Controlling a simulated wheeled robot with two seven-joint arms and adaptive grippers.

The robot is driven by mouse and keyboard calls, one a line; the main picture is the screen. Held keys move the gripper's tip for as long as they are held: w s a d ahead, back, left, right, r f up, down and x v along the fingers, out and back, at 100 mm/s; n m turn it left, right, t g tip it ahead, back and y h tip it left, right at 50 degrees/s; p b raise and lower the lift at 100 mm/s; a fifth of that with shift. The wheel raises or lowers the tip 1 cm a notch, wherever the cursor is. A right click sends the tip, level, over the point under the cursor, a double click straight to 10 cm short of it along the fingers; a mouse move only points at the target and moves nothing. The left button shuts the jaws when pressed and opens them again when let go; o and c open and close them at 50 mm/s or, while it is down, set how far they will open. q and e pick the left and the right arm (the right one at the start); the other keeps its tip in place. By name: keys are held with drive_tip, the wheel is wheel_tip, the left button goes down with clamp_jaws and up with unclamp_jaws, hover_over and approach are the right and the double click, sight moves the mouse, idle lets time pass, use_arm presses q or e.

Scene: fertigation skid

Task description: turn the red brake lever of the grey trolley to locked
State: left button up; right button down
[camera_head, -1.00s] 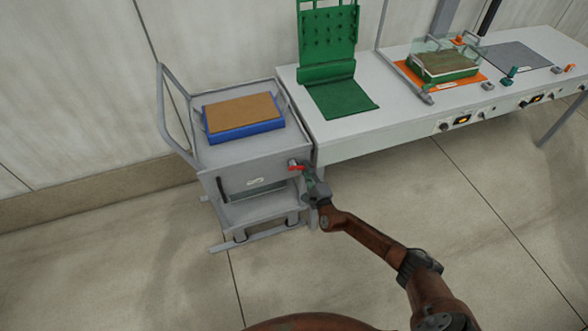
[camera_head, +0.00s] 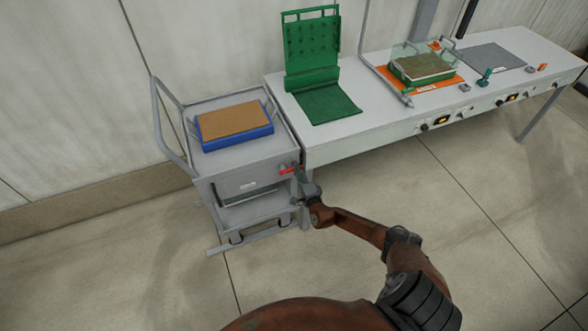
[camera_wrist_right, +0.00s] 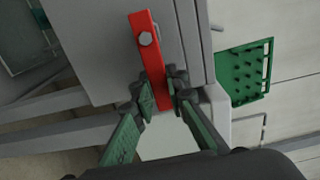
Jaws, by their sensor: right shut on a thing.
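The grey trolley (camera_head: 238,174) stands against the left end of the workbench. Its red brake lever (camera_head: 288,170) sits on the front face near the top right corner. In the right wrist view the red lever (camera_wrist_right: 147,52) is a flat bar with a round bolt near one end. My right gripper (camera_head: 300,176) is at the lever; in the wrist view its green-padded fingers (camera_wrist_right: 163,92) are shut on the lever's free end, one on each side. My left gripper is not in view.
A blue tray with a brown top (camera_head: 234,124) lies on the trolley. The white workbench (camera_head: 345,142) stands close to the trolley's right, with a green pegged panel (camera_head: 311,48) on it. The floor in front is clear.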

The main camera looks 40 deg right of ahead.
drive_tip(key=c, duration=1.9)
unclamp_jaws()
drive_tip(key=v, duration=1.2)
drive_tip(key=shift+f, duration=0.1)
